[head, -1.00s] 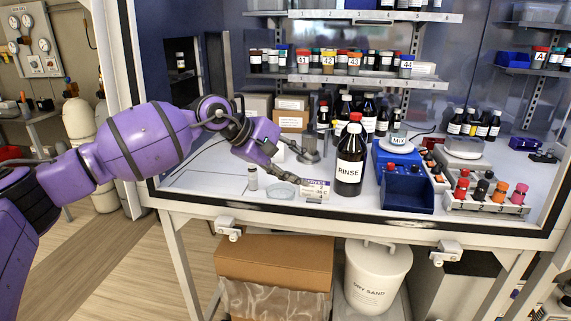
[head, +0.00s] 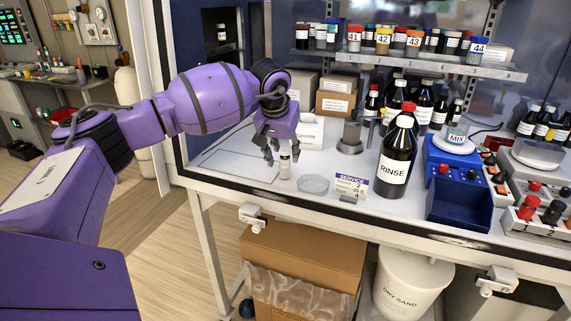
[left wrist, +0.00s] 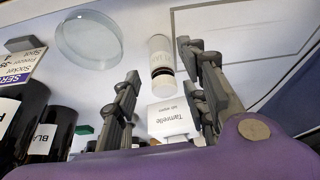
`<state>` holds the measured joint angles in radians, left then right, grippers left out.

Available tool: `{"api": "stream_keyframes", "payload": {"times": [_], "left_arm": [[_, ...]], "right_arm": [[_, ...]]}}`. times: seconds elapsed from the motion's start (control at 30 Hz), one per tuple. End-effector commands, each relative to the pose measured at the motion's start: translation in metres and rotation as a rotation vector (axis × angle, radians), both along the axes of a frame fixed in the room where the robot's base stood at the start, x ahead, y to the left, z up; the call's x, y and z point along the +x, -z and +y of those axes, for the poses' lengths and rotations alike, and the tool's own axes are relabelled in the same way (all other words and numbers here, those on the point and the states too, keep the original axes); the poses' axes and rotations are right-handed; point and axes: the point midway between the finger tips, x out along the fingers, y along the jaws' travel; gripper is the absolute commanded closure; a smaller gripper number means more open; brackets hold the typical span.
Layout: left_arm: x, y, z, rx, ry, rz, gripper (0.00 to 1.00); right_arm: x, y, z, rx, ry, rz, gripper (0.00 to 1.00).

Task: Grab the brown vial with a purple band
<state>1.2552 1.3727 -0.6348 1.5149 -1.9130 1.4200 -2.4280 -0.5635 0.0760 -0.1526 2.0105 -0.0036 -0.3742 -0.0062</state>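My left gripper (head: 282,154) is open and points down over the bench, just above a small vial (head: 285,168) that stands upright. In the left wrist view the open fingers (left wrist: 158,64) lie on either side of this vial (left wrist: 161,62), with no clear contact. It has a pale cap, a white label and a dark band; I cannot make out a purple band or brown glass on it. Several small dark vials (head: 430,41) with coloured caps stand on the shelf, and no purple band is clear there. My right gripper is not in view.
A clear dish (head: 314,184), a service card (head: 351,187) and a tall RINSE bottle (head: 397,158) stand right of the vial. A white labelled box (left wrist: 170,118) is close by. The blue MIX device (head: 458,185) is farther right. The bench left of the vial is clear.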

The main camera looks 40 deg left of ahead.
Motion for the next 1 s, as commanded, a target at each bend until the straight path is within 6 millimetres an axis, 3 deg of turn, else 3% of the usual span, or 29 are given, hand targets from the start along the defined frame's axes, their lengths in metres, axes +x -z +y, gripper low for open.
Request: {"api": "stream_keyframes", "payload": {"times": [0.3,0.53,0.83,1.0], "left_arm": [[0.014,0.039,0.003,-0.002,-0.001,-0.001,0.60],[0.016,0.043,0.004,-0.001,-0.001,-0.002,0.60],[0.016,0.043,0.004,-0.001,-0.001,-0.001,0.97],[0.016,0.043,0.004,-0.001,-0.001,-0.001,0.97]], "right_arm": [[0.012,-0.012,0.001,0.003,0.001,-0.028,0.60],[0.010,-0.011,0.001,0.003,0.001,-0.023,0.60],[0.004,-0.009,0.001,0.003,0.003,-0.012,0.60],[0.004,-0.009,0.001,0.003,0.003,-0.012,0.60]]}}
